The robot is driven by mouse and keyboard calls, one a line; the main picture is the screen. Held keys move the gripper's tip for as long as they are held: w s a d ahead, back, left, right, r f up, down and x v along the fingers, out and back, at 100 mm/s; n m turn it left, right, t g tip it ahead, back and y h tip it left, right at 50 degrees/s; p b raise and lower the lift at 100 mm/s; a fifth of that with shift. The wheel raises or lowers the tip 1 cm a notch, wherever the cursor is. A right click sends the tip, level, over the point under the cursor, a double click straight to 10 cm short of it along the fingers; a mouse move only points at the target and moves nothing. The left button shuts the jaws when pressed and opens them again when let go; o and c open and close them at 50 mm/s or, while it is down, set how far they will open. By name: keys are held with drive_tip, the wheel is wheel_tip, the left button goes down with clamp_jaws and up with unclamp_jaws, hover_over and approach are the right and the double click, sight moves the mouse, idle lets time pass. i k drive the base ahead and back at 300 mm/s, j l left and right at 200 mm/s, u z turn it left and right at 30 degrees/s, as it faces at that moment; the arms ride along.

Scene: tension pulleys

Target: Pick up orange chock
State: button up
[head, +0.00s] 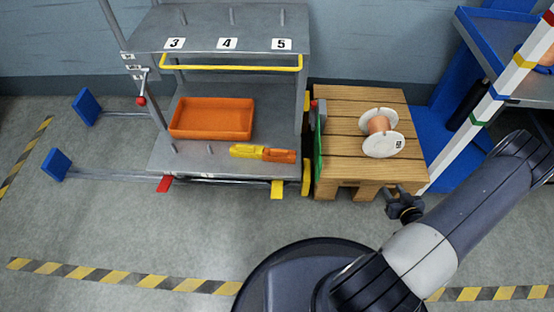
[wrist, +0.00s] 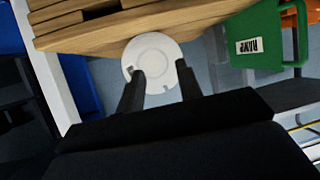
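The orange chock (head: 279,155) appears to be the orange piece at the right end of a yellow-and-orange pair on the cart's lower shelf (head: 215,163). The yellow piece (head: 246,151) touches it or lies right against it on the left. My gripper (head: 404,206) is far to the right of the chock, in front of the wooden table's near right corner. In the wrist view my gripper (wrist: 160,67) has its two fingers apart, with nothing clearly held between them. A white disc (wrist: 152,50) shows behind the fingers. The chock is not clearly identifiable in the wrist view.
An orange tray (head: 212,118) is on the same shelf, behind the chock. A wooden table (head: 345,110) with a white-flanged spool (head: 383,145) and a green panel (head: 319,150) stands right of the cart. A yellow bar (head: 232,66) crosses above the shelf. Floor in front is clear.

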sight(278, 155)
drive_tip(key=j+z, duration=0.1)
drive_tip(key=j, duration=0.8)
drive_tip(key=k+j+z, duration=0.15)
drive_tip(key=j, duration=0.7)
drive_tip(key=i+j+z, duration=0.1)
drive_tip(key=i+j, duration=0.5)
drive_tip(key=j, duration=0.2)
drive_tip(key=l+z, duration=0.05)
